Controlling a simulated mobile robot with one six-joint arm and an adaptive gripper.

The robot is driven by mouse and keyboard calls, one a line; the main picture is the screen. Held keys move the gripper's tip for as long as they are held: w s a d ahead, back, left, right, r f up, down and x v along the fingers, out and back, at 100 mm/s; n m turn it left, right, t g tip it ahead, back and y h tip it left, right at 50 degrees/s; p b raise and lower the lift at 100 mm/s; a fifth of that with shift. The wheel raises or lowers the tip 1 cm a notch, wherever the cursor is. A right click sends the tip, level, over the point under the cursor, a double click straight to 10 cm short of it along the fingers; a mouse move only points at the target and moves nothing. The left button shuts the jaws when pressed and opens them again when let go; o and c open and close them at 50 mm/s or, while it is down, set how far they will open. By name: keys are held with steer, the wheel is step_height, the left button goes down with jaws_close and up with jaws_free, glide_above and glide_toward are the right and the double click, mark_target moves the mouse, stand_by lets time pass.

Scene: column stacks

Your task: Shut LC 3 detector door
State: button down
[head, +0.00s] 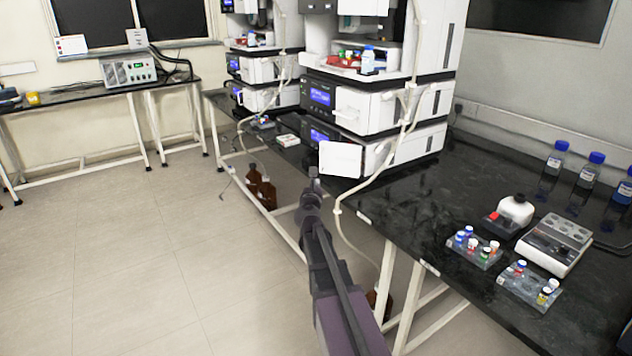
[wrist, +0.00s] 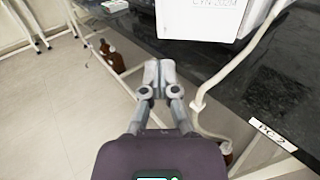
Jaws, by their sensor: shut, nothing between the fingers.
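The nearer column stack (head: 428,98) stands on the black bench. On its lowest module, a white door panel (head: 341,160) stands out from the front and looks open. Its hinge is not clear to me. The panel also shows at the top of the wrist view (wrist: 185,22), with dark lettering along its edge. I cannot read an LC number on the stack. My gripper (head: 314,172) is shut and empty, just in front of the bench edge, near the panel's lower left corner in the head view. In the wrist view, its closed fingertips (wrist: 159,68) appear below the panel, with a gap between.
A pale tube (head: 372,182) hangs down past the stack and over the bench edge, right of my gripper. Brown bottles (head: 266,192) stand below the bench. Vial racks (head: 474,246) and a grey block device (head: 553,243) occupy the near bench. The floor at left is clear.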

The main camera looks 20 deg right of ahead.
mark_target(339, 162)
steer(key=x, duration=1.3)
steer(key=shift+d, duration=0.2)
